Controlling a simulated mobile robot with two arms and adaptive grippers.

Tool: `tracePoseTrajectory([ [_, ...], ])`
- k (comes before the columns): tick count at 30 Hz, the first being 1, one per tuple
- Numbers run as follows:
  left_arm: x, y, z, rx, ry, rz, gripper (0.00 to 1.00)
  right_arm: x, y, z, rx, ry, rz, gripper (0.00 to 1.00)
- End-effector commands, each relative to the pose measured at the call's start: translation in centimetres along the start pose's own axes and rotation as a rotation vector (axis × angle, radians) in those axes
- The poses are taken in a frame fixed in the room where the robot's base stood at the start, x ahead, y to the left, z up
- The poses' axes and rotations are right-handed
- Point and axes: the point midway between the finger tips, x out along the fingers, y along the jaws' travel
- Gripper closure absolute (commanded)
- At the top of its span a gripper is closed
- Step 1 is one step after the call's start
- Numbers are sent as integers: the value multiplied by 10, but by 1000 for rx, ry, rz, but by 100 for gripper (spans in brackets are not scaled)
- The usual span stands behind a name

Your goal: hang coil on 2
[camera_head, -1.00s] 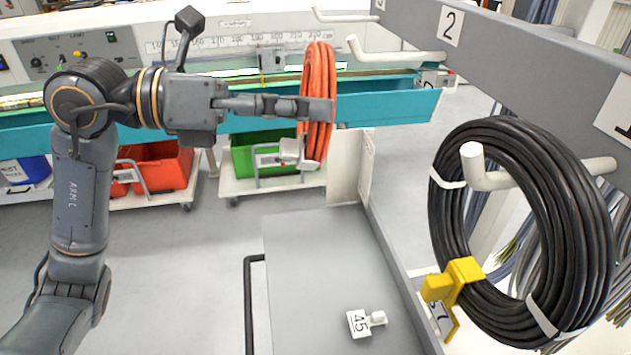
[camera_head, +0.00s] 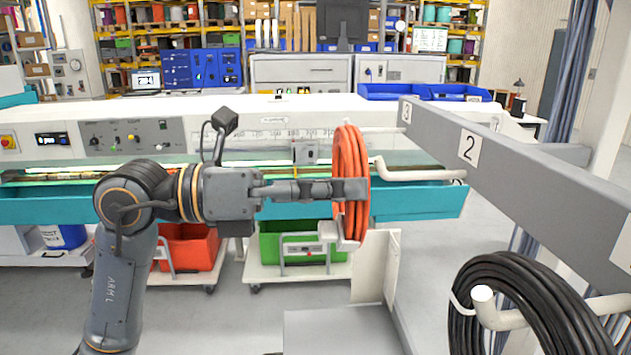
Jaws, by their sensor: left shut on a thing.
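My left gripper (camera_head: 350,189) is shut on an orange coil (camera_head: 351,150), holding it upright in the air by its side. The coil is left of the white hook (camera_head: 416,173) beside the label 2 (camera_head: 470,147) on the grey rail (camera_head: 540,190). In the picture a gap shows between coil and hook 2, which is bare. The coil overlaps the inner part of the hook (camera_head: 385,129) by label 3; whether they touch cannot be told. My right gripper is not in view.
A black coil (camera_head: 515,285) hangs on the nearest white hook (camera_head: 490,303) at lower right. A teal-fronted machine bench (camera_head: 270,205) stands behind the coil, with red (camera_head: 190,248) and green (camera_head: 285,243) bins below. A grey panel (camera_head: 340,330) lies below.

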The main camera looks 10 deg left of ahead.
Motion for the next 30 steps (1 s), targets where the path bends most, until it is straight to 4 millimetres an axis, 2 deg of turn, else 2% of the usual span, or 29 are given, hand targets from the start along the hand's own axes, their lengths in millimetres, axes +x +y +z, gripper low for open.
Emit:
tracePoseTrajectory([
  [30,80,-1,-1,1,-3,-2,100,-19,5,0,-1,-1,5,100],
])
